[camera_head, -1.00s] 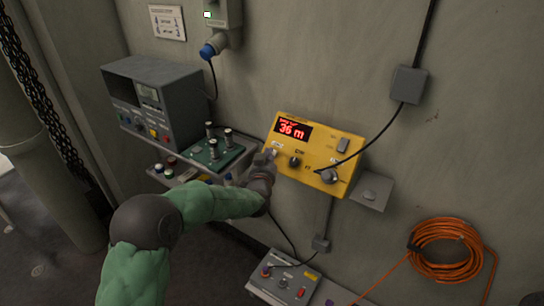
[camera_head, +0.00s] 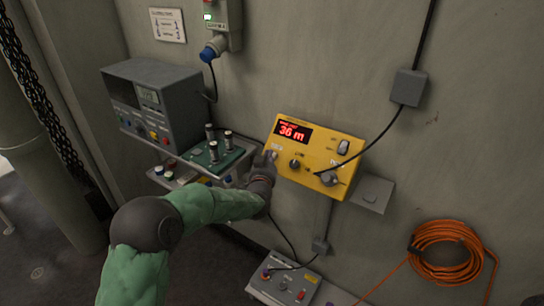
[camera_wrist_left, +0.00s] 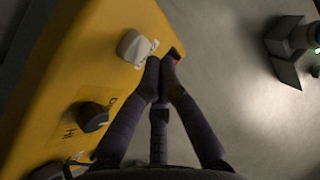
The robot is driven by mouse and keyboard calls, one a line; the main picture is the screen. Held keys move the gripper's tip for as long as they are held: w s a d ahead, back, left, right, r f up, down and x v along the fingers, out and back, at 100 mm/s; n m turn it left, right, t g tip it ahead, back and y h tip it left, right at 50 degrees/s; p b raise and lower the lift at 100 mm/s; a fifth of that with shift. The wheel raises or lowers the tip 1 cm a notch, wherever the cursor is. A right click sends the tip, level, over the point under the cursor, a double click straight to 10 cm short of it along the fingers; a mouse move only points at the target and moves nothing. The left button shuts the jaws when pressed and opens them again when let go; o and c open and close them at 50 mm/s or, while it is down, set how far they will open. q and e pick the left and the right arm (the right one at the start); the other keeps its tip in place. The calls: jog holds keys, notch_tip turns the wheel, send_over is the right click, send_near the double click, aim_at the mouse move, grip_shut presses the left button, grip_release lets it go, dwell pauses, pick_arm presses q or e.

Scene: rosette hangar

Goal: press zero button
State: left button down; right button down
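The yellow box (camera_head: 320,147) with a red "36 m" display (camera_head: 292,131) is mounted on the wall. A pale button (camera_wrist_left: 135,47) stands out of its face near one edge in the left wrist view; the lettering beside it is too small to read. My left gripper (camera_head: 267,160) is at the box's left edge in the head view and partly hides that corner. In the left wrist view its fingers (camera_wrist_left: 161,66) are together and empty, with the tips just beside the pale button. I cannot tell whether they touch the box. My right gripper is not in view.
The box also has a dark knob (camera_head: 295,163), a larger knob (camera_head: 328,178) and a switch (camera_head: 343,147). A grey instrument (camera_head: 180,105) and a green board (camera_head: 222,158) with upright cylinders stand to the left. A grey control box (camera_head: 285,283) lies below. Orange cable (camera_head: 440,250) hangs at right.

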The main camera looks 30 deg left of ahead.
pick_arm(q)
jog(key=shift+w+f, duration=0.1)
dwell(0.4)
jog(key=shift+w+f+b, duration=0.2)
jog(key=shift+b, duration=0.15)
jog(key=shift+w+f, duration=0.25)
jog(key=shift+w, duration=0.05)
dwell(0.8)
jog(key=shift+s+r, duration=0.1)
dwell(0.4)
jog(key=shift+s+r, duration=0.45)
jog(key=shift+s, duration=0.05)
jog(key=s+r+p, duration=0.1)
jog(key=s, duration=0.1)
jog(key=s+r, duration=0.1)
jog(key=r, duration=0.1)
jog(key=shift+s+a+r+p, duration=0.15)
jog(key=shift+s+p, duration=0.2)
jog(key=shift+s, duration=0.05)
dwell(0.7)
